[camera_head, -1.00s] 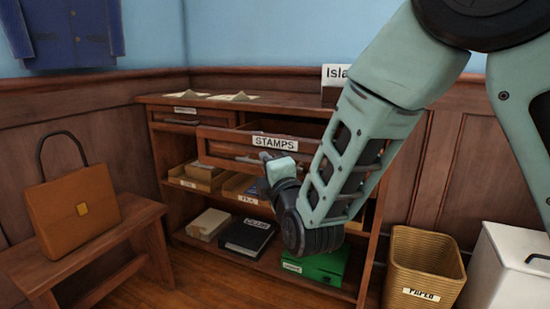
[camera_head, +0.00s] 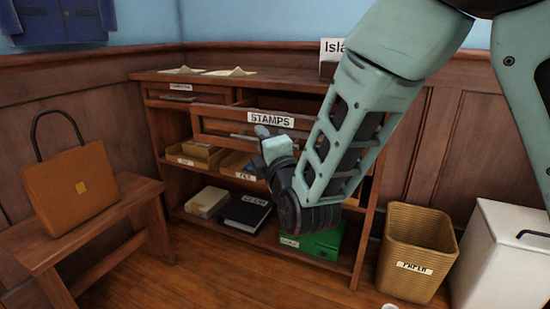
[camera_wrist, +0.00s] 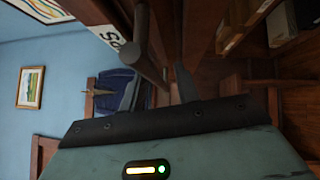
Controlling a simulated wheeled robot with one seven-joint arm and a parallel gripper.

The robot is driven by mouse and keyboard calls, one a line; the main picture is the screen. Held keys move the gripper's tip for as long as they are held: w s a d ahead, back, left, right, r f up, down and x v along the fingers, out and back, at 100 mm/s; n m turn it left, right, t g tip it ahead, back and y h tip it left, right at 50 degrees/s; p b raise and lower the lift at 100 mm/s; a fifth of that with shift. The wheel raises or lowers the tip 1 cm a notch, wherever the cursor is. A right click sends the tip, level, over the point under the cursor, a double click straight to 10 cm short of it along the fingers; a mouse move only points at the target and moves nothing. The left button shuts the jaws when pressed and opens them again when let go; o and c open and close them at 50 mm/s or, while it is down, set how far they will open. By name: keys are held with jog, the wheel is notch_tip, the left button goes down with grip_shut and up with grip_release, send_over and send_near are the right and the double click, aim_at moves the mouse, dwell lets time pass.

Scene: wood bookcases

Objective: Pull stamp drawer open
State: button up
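The stamp drawer (camera_head: 215,126), a wood drawer labelled STAMPS, is in the upper right of the bookcase in the head view. It stands partly pulled out, with its dark inside showing behind the front. My gripper (camera_head: 263,134) is at the drawer front, just below the label. In the wrist view, the two dark fingers of my gripper (camera_wrist: 157,85) are apart. A grey bar handle (camera_wrist: 141,35) shows near the fingertips, and its lower end reaches toward the gap between them. I cannot tell whether a finger touches it. My arm hides the drawer's right end.
The bookcase (camera_head: 290,78) has a smaller closed drawer (camera_head: 180,96) at left, with trays, books and a green box (camera_head: 315,243) below. A bench (camera_head: 100,225) with a brown bag (camera_head: 72,190) stands left. A wicker basket (camera_head: 418,240) and white bin (camera_head: 500,260) stand right. Floor in front is open.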

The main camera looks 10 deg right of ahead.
jog(key=p+v, duration=1.7)
jog(key=p, duration=0.1)
jog(key=shift+r+p, duration=0.15)
jog(key=shift+p, duration=0.25)
